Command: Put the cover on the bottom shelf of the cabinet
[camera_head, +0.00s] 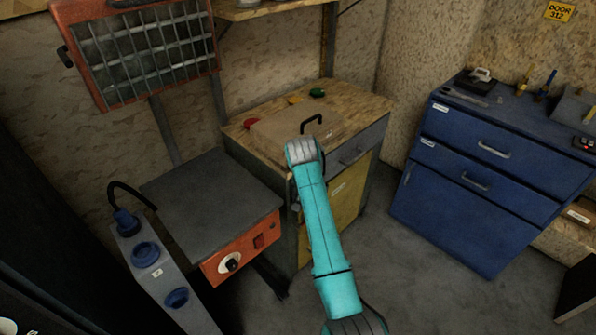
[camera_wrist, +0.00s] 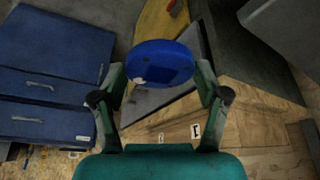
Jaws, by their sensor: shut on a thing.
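The cover, a round blue disc (camera_wrist: 162,60) with a small pale mark, is between the two fingers of my gripper (camera_wrist: 160,72) in the wrist view. My gripper is shut on it, holding it by its sides. In the head view my teal arm hides the gripper and the cover. The cabinet (camera_head: 349,206) has a wooden top, a grey drawer and a yellow front below, which looks closed. My wrist appears in front of its top. The wrist view shows part of the yellow front (camera_wrist: 153,25) beyond the cover. No bottom shelf is visible.
A blue drawer unit (camera_head: 480,170) stands at right with tools on top. A grey-topped bench (camera_head: 210,195) with a red front and a post with blue socket covers (camera_head: 146,255) stand left. A black handle (camera_head: 311,123) rises from the cabinet top. Floor between the units is clear.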

